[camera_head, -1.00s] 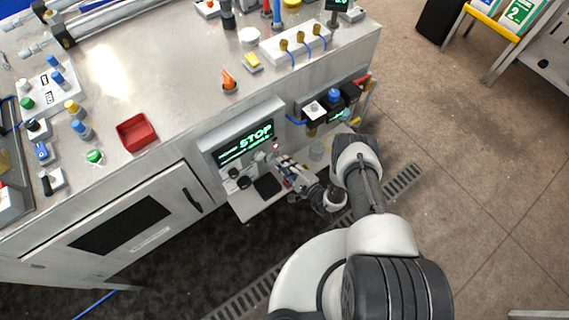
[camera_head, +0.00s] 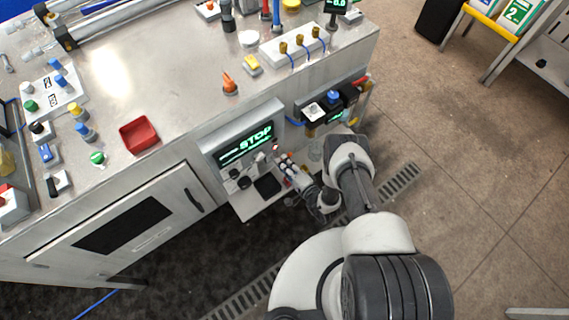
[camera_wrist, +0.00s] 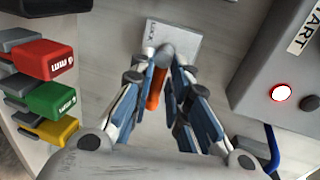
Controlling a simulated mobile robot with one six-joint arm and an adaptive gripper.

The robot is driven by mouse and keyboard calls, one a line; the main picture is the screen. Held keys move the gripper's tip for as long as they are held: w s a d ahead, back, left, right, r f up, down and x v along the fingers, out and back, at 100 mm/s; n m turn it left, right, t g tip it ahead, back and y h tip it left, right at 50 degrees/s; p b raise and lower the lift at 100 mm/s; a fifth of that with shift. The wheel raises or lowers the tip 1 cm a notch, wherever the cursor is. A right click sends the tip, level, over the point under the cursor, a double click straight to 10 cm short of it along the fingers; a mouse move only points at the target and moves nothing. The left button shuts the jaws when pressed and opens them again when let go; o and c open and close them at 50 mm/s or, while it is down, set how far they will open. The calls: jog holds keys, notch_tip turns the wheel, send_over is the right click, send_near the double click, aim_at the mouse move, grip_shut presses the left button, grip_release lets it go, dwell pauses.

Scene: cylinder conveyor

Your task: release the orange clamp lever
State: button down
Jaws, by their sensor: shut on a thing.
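In the wrist view an orange lever (camera_wrist: 154,92) with a rounded dark grey end lies between the blue-lined fingers of my gripper (camera_wrist: 164,75). The fingers are shut on it. A light grey plate (camera_wrist: 182,44) is just beyond the lever's grey end. The fingers hide the sides of the lever. In the head view my gripper (camera_head: 283,160) is low at the bench front, right of the STOP screen (camera_head: 245,146). The held lever cannot be made out there. Another orange piece (camera_head: 229,83) stands upright on the bench top, apart from my gripper.
In the wrist view red (camera_wrist: 48,60), green (camera_wrist: 52,98) and yellow (camera_wrist: 54,130) blocks are close on the left. A grey box (camera_wrist: 278,70) with a lit red-rimmed button is close on the right, with a blue cable below.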

jog(key=c, duration=1.6)
grip_release()
jog(key=shift+c, duration=0.2)
jog(key=v, duration=1.2)
